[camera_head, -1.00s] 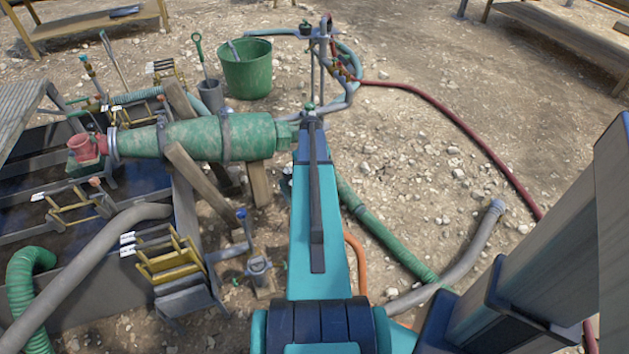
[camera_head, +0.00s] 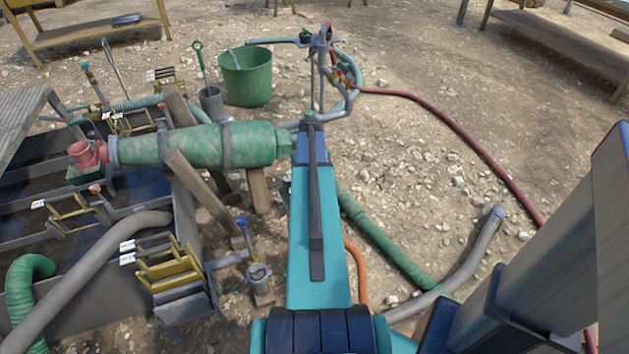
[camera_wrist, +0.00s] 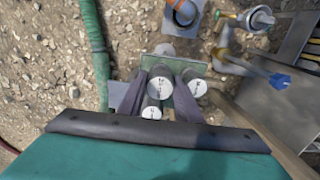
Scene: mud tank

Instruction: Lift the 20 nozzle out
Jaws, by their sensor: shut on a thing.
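In the wrist view my gripper (camera_wrist: 163,80) has its two dark fingers closed around a grey cylindrical nozzle (camera_wrist: 160,90) with a pale, marked end face. Two more pale-ended nozzles are close by, one to the right (camera_wrist: 196,88) and a smaller one nearer the camera (camera_wrist: 151,113). A greenish plate or holder (camera_wrist: 183,100) shows behind and between them. The marks are too small to read, so I cannot tell which is the 20. Whether the held nozzle is still seated is hidden. In the head view my arm covers the gripper and the nozzles.
A grey tank with yellow-framed parts (camera_head: 168,262) stands at the left, with a green cone-shaped vessel (camera_head: 195,146) over it. A green bucket (camera_head: 246,78) stands behind. A green hose (camera_head: 385,240) and grey hose (camera_head: 468,262) lie on gravel; open gravel is at right.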

